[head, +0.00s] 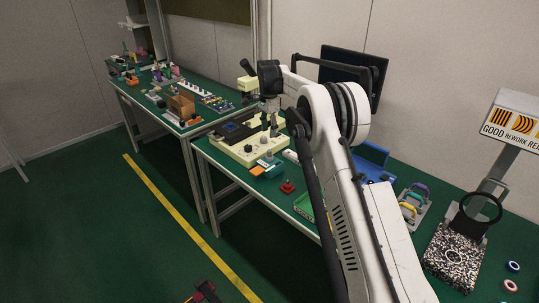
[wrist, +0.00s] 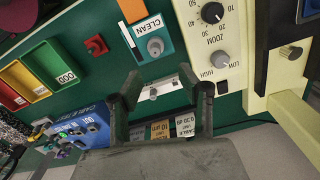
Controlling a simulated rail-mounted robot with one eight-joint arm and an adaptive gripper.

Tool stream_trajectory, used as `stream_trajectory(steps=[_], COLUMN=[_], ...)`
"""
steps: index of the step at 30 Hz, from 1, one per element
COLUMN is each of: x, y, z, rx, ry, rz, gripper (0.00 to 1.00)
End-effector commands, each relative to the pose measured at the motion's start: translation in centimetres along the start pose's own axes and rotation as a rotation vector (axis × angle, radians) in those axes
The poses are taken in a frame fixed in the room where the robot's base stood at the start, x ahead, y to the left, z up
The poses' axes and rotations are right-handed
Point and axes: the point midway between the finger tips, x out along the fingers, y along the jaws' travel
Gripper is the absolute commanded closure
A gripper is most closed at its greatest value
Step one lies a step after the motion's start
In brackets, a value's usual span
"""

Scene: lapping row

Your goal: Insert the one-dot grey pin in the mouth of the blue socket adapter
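My gripper (wrist: 162,78) is open and empty in the wrist view, with its two dark fingers spread. In that view a white block (wrist: 158,95) with small grey pieces on it lies below and between the fingers. I cannot tell whether one is the one-dot grey pin, as no dots can be made out. A blue box (wrist: 85,130) marked "OUT" has several sockets on its face at lower left. I cannot tell which part is the blue socket adapter. In the head view my gripper (head: 270,122) hangs over the bench by the cream microscope base, and its fingers are too small to read.
The cream microscope base (wrist: 228,60) with knobs stands close on the right. A "CLEAN" plate (wrist: 150,24) with a grey knob lies beyond the fingers. A red square part (wrist: 96,45) and colored trays (wrist: 47,66) are at left. Green bench top shows between them.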

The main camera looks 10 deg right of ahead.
Motion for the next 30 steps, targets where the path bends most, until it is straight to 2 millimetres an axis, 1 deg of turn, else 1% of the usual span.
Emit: stream_trajectory(steps=[1,6,9,14,20,24,30], x=[1.0,3.6,4.5,5.3,7.8,9.5,10.1], y=[0.0,0.0,0.1,0.1,0.8,0.8,0.8], z=[0.0,0.0,0.0,0.0,0.1,0.1,0.1], rx=[0.0,0.0,-0.001,-0.001,-0.001,-0.001,-0.001], ry=[0.0,0.0,0.0,0.0,0.0,0.0,0.0], rz=[0.0,0.0,0.0,0.0,0.0,0.0,0.0], gripper=[0.62,0.62,0.62,0.62,0.62,0.62,0.62])
